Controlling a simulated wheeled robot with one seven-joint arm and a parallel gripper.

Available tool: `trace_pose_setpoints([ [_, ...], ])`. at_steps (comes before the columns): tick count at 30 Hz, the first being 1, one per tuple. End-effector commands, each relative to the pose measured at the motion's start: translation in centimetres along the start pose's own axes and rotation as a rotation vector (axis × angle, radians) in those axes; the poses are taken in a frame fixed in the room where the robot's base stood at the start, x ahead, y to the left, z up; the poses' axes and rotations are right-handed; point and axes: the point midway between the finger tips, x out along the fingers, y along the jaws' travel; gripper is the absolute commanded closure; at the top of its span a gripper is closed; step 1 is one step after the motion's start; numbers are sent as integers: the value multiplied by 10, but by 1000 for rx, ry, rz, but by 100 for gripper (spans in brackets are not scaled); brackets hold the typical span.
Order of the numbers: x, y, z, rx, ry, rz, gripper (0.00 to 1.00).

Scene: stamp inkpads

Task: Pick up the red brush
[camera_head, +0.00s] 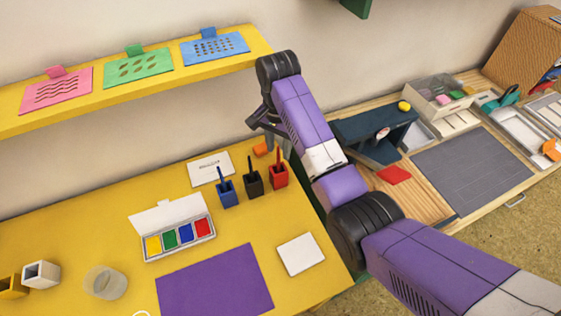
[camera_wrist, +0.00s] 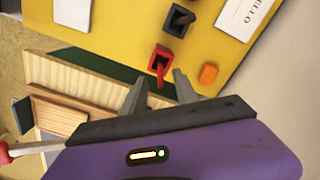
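The red brush (camera_head: 278,160) stands in a square red holder (camera_head: 279,179) near the back right of the yellow table. In the wrist view the brush (camera_wrist: 161,70) leans out of the red holder (camera_wrist: 164,52), seen from above. My gripper (camera_wrist: 160,88) is open and empty, with its fingers spread on either side of the brush's line. The brush looks to be between or just beyond the fingertips; I cannot tell the exact depth. In the head view my gripper (camera_head: 273,143) is above and behind the holder, partly hidden by my wrist.
A black holder (camera_head: 254,184) and a blue holder (camera_head: 227,194), each with a brush, stand left of the red one. An orange block (camera_head: 262,149) lies close behind. An open paint box (camera_head: 180,237), purple sheet (camera_head: 215,285) and white card (camera_head: 300,254) lie in front.

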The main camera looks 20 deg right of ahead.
Motion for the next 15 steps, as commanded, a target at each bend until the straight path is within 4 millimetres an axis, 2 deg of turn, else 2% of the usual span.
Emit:
trace_pose_setpoints([
  [5, 17, 0, 1, -1, -1, 2, 64],
  [12, 51, 0, 1, -1, 0, 1, 64],
  [15, 59, 0, 1, -1, 1, -1, 64],
])
